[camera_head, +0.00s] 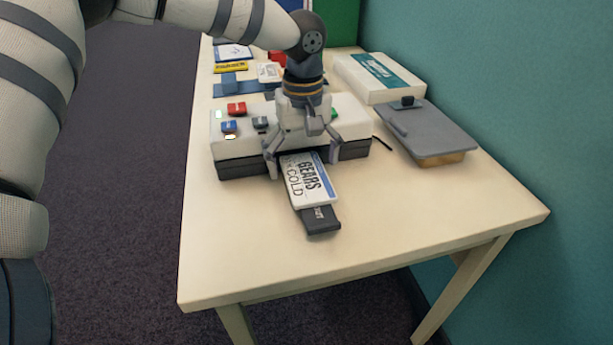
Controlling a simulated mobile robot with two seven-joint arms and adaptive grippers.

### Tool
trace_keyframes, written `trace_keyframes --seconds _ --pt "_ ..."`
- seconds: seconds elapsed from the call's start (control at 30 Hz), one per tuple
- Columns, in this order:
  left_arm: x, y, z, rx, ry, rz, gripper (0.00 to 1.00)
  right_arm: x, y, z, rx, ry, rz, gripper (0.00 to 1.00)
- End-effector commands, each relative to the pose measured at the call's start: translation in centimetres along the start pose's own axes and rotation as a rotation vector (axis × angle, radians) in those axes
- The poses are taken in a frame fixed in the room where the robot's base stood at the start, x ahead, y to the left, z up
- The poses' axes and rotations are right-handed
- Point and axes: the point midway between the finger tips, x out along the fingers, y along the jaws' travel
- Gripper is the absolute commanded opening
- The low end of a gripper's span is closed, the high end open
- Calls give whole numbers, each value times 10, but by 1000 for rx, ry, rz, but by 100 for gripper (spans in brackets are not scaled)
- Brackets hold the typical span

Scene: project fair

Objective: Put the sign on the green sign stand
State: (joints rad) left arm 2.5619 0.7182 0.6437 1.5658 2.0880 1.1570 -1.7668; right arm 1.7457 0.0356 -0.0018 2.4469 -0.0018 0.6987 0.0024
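My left gripper (304,163) points down at the sign's far end. Its fingers are spread wide, one on each side of the sign, with a gap visible; the gripper is open. A small green item (333,113), which may be the green sign stand, is partly hidden behind the gripper on the white-topped box. My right gripper is not in view.
Red (237,108), blue (229,126) and grey (261,122) small stands sit on the white-topped box (229,145). A grey-lidded case (437,132) and a white box (362,82) stand along the teal wall. The table's front (400,225) is clear.

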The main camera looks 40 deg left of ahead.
Motion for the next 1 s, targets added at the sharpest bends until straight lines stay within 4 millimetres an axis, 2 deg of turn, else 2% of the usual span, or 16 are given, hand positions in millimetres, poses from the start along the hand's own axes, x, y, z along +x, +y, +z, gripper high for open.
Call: trace_keyframes --seconds 0.03,0.2,0.27,0.3,0.53,0.7,0.87,0.97,1.0 --pt "0 0 0 0 0 0 70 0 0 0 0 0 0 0" --pt "0 0 0 0 0 0 32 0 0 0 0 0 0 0" --pt "0 0 0 0 0 0 32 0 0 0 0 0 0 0" --pt "0 0 0 0 0 0 27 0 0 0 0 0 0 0" --pt "-4 0 0 -1 0 1 27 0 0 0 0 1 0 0" --pt "-32 1 -1 -2 4 5 27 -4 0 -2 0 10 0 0" --pt "-74 1 30 5 6 9 27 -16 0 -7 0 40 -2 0" --pt "-102 0 54 5 7 8 27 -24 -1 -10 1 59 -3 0" --pt "-105 0 68 7 6 5 27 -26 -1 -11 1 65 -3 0"
